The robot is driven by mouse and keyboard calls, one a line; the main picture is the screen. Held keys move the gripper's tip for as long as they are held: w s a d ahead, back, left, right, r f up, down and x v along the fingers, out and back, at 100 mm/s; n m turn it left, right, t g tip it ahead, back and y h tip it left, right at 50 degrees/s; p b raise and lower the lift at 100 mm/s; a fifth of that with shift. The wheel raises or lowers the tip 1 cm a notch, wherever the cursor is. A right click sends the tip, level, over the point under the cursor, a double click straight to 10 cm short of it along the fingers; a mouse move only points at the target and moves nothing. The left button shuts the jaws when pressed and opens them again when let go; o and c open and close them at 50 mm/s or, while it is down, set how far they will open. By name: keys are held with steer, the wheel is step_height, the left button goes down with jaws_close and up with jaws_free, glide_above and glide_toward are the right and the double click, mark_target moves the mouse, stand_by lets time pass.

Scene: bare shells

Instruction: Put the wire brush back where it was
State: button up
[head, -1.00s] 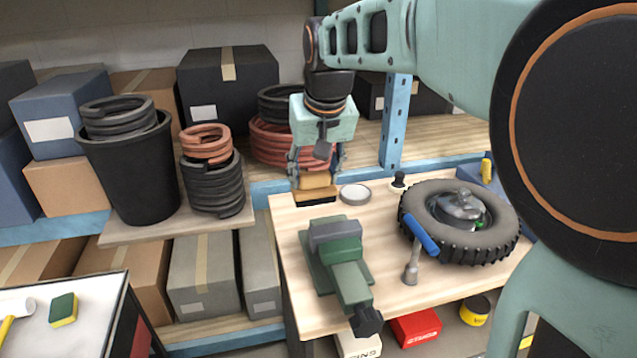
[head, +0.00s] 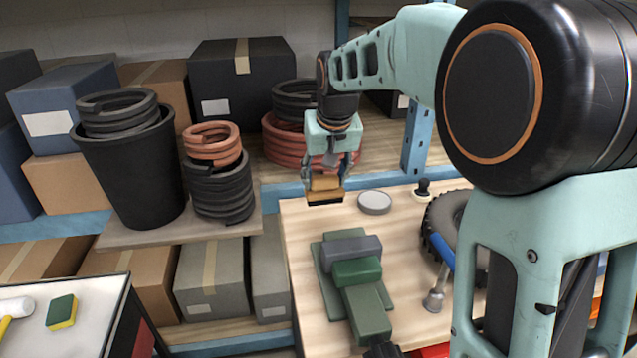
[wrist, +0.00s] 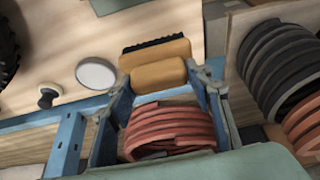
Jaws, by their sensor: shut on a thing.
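The wire brush has a tan wooden body with dark bristles (head: 325,191). My gripper (head: 327,178) is shut on it, one finger at each end. The brush is over the back left corner of the wooden workbench (head: 300,245), bristles down; I cannot tell whether they touch the top. In the wrist view the brush (wrist: 156,62) sits between the fingertips of my gripper (wrist: 163,78), its dark bristle edge facing the top of the picture.
A round grey lid (head: 375,202) lies just right of the brush. A green vise (head: 352,280) stands in front. A tyre (head: 440,225) is partly hidden by my arm. Red coils (head: 285,145) and a black bin (head: 130,165) stand on shelving behind and left.

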steer(key=w+f, duration=0.2)
steer(key=w+a+f, duration=0.1)
steer(key=w+f, duration=0.1)
steer(key=w, duration=0.1)
steer(key=w+f+p, duration=0.1)
steer(key=w+f, duration=0.1)
steer(key=f, duration=0.1)
steer(key=shift+w+a, duration=0.15)
steer(key=shift+w, duration=0.05)
steer(key=shift+w+f, duration=0.15)
steer(key=shift+f, duration=1.6)
steer(key=o, duration=1.1)
steer(key=shift+r, duration=0.45)
steer(key=a+v, duration=0.1)
steer(key=v, duration=1)
steer(key=shift+s+d, duration=0.25)
steer(key=shift+d, duration=0.25)
steer(key=shift+r, duration=0.1)
